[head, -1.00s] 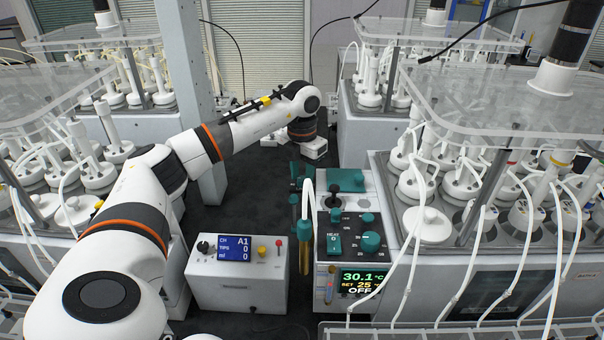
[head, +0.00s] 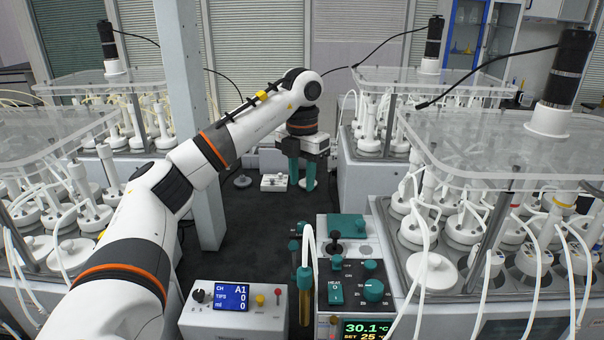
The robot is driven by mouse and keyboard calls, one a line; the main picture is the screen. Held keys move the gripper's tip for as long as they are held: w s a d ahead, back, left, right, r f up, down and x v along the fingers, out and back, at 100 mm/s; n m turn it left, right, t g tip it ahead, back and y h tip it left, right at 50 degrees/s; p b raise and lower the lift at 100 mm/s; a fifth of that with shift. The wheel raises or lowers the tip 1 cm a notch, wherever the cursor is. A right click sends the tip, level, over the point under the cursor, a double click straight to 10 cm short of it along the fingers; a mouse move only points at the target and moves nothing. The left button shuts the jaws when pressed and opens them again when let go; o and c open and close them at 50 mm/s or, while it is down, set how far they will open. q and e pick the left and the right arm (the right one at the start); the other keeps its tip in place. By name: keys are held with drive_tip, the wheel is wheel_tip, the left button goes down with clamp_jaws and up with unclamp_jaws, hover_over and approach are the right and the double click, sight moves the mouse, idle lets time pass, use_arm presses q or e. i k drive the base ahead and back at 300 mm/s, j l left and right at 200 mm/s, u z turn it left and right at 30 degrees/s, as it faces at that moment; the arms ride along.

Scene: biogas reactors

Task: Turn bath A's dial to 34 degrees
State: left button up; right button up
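The control panel (head: 352,250) of a bath stands at the lower middle right; no letter A is readable on it. Its large teal dial (head: 374,289) has a numbered scale around it. The display (head: 366,329) below reads 30.1 °C and SET 25, and is cut off by the picture's bottom edge. A teal HEAT switch (head: 336,292) marked 0 sits left of the dial. My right gripper is out of view.
A white box with a blue screen (head: 232,294) stands left of the panel. A tube with amber liquid (head: 305,290) stands between them. Reactor racks with clear lids (head: 500,150) and hoses flank the aisle. A grey post (head: 190,120) rises behind my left arm. The dark floor (head: 250,230) is open.

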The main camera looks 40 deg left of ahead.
sight(372, 289)
drive_tip(key=k+l, duration=0.5)
drive_tip(key=l, duration=0.15)
drive_tip(key=k+l, duration=1.05)
drive_tip(key=l, duration=0.2)
